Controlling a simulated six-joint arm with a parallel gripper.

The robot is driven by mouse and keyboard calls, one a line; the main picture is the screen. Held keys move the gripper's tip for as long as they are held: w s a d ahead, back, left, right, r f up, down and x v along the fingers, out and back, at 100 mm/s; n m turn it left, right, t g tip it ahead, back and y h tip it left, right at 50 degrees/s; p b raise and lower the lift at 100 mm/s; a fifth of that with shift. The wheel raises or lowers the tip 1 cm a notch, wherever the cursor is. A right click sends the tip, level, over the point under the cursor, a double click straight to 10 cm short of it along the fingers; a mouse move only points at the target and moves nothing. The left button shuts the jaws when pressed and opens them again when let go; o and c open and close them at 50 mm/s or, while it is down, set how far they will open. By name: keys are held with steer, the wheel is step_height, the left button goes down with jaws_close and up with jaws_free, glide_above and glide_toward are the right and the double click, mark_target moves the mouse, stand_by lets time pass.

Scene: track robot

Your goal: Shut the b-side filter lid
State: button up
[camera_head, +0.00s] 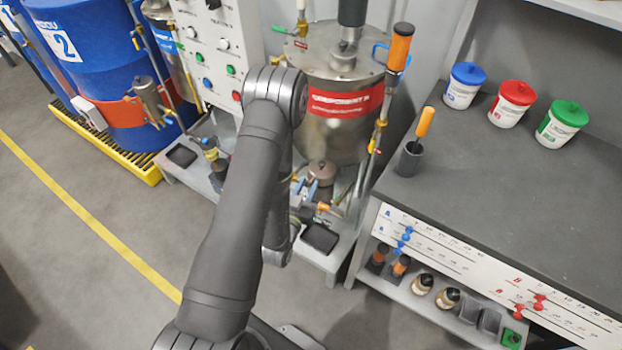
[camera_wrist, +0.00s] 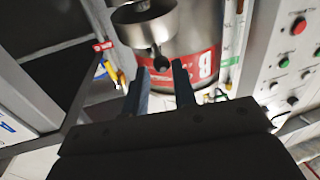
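The red-labelled component B tank (camera_head: 345,105) stands at the centre of the head view, and its label also shows in the wrist view (camera_wrist: 207,66). A small round brownish metal filter part (camera_head: 322,170) sits low in front of the tank. In the wrist view a round metal filter part (camera_wrist: 128,14) is at the top, with a dark ball-ended handle (camera_wrist: 160,63) pointing towards me. My gripper (camera_wrist: 160,72) has its two fingers apart, with the ball end showing between their tips. I cannot tell whether they touch it. In the head view my gripper (camera_head: 312,192) is partly hidden by my arm.
A control panel (camera_head: 215,45) with buttons is left of the tank. A grey workbench (camera_head: 490,170) with several lidded tubs is at the right. A black tray (camera_head: 320,238) lies below my gripper. Valves and hoses crowd the tank's base. The floor at left is clear.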

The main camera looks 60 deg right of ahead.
mark_target(312, 180)
steer(key=a, duration=0.4)
steer(key=shift+s, duration=0.35)
steer(key=shift+d, duration=0.15)
steer(key=shift+w+d, duration=0.2)
steer(key=shift+d, duration=1)
steer(key=shift+w+d, duration=0.25)
steer(key=shift+d, duration=0.95)
steer(key=shift+w+d, duration=0.2)
steer(key=shift+d, duration=1)
